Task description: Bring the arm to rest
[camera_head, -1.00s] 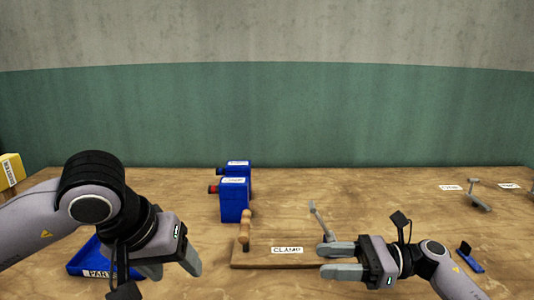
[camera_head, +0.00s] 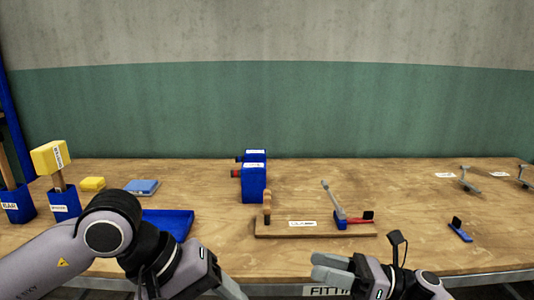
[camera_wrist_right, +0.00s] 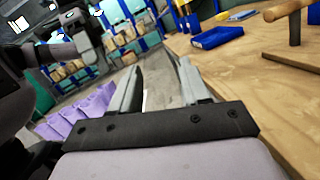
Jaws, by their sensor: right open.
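My right gripper (camera_head: 322,270) is open and empty, low in the head view near the bench's front edge. In the right wrist view its two fingers (camera_wrist_right: 157,75) stand apart with nothing between them, beside the bench edge. My left gripper (camera_head: 228,288) points down to the right at the bottom of the head view. It is partly cut off, so I cannot tell its opening. The clamp board (camera_head: 285,231), labelled and with a wooden handle (camera_head: 267,205) and a metal lever (camera_head: 332,199), stands behind my right gripper, apart from it.
Two blue blocks (camera_head: 254,183) stand behind the board. A blue tray (camera_head: 168,224) lies behind my left arm. A yellow-headed mallet (camera_head: 50,157) stands at the left. A small blue piece (camera_head: 459,230) lies at the right. Purple bins (camera_wrist_right: 85,115) are on the floor in the wrist view.

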